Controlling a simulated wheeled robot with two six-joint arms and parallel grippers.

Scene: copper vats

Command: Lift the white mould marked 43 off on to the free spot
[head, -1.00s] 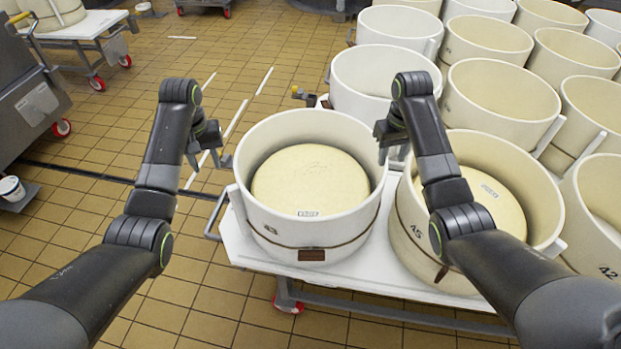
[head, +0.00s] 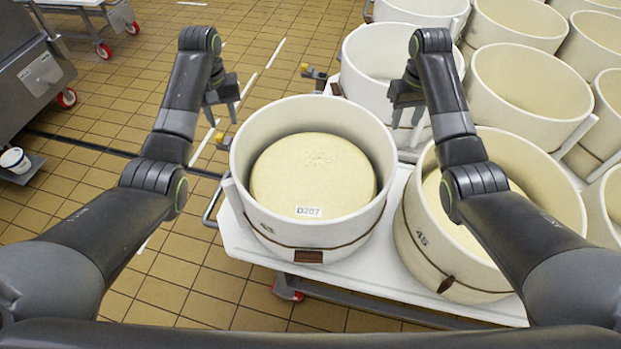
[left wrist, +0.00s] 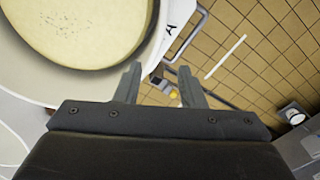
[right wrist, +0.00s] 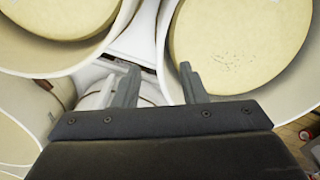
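The white mould (head: 330,225) stands upright at the left end of the white trolley top (head: 240,240). Its painted number is small and partly unclear, seeming to end in 3. A pale cheese (head: 312,175) with a label reading 0207 lies inside. My left gripper (head: 221,112) is open and empty, beyond the mould's far left rim; its fingers (left wrist: 159,82) show in the left wrist view beside that rim. My right gripper (head: 408,118) is open and empty, off the far right rim; in the right wrist view, one finger overlaps this mould's rim, the other the gap. Contact cannot be told.
The mould marked 45 (head: 440,250) stands close on the right with a cheese inside. An empty white mould (head: 385,75) stands behind, with rows of moulds beyond. Tiled floor (head: 110,110) is open on the left. A steel machine (head: 35,75) stands far left.

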